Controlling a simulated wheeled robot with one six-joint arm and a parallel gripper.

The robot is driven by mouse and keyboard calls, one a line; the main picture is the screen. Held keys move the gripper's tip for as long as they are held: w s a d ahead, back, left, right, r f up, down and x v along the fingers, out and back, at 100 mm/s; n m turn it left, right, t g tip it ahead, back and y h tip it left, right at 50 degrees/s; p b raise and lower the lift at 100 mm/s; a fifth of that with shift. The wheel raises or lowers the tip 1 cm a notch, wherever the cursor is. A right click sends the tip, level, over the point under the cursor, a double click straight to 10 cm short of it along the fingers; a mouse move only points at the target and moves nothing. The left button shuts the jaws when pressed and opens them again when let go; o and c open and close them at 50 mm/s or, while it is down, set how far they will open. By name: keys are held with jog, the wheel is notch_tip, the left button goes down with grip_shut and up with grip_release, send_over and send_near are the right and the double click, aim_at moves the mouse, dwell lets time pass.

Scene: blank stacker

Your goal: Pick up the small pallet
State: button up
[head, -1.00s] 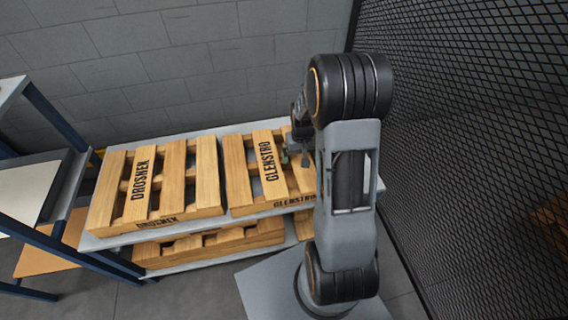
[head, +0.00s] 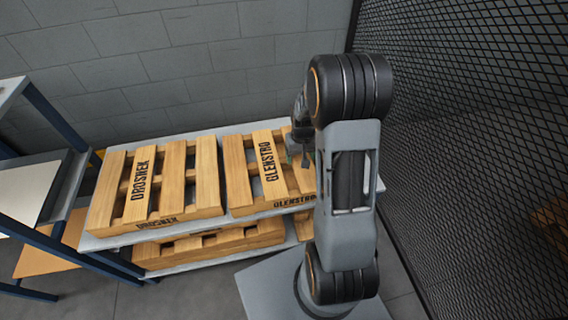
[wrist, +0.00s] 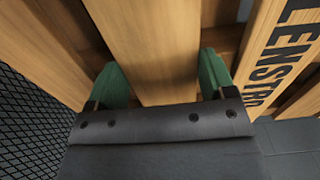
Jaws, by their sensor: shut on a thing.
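The small wooden pallet marked GLENSTRO (head: 237,172) lies flat on the upper grey shelf, right of another pallet. My gripper (head: 299,158) is at its right part, partly hidden behind my arm. In the wrist view, my gripper (wrist: 164,78) has its green fingers on either side of one plain slat of the pallet (wrist: 150,45), shut on it. The fingertips go down into the gaps beside the slat. The pallet's lettered slat (wrist: 282,60) shows at the right. My arm hides the pallet's right end in the head view.
A DROSNEK pallet (head: 206,175) sits close on the left of the same shelf (head: 100,241). More pallets (head: 215,245) lie on the lower shelf. A blue-framed rack (head: 62,205) stands at left, a block wall (head: 200,60) behind, and a mesh fence (head: 460,150) at right.

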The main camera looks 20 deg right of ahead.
jog(key=c, duration=0.4)
jog(key=shift+r, duration=0.1)
grip_shut()
